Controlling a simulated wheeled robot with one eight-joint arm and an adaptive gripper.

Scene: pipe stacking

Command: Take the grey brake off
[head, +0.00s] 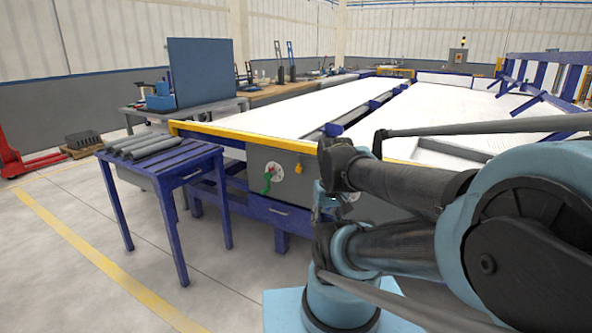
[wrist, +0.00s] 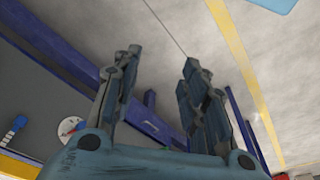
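I cannot make out a part that is clearly the grey brake. A grey panel (head: 299,190) is on the near end of the long blue-framed table. On it are a white round plate (head: 276,169), a green handle (head: 267,183) and a small yellow-orange part (head: 298,168). The wrist view shows a grey panel at the left with a white and red round plate (wrist: 70,127) and a blue handle (wrist: 17,128). My gripper (wrist: 160,64) is open, with nothing between its fingers, apart from the panel. In the head view my arm hides part of the panel's right side.
A blue slatted table (head: 190,153) with several grey pipes (head: 150,146) stands left of the panel. A yellow rail (head: 250,138) runs above the panel. A red pallet jack (head: 12,160) is at the far left. The floor in front is clear, with a yellow line (head: 100,262).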

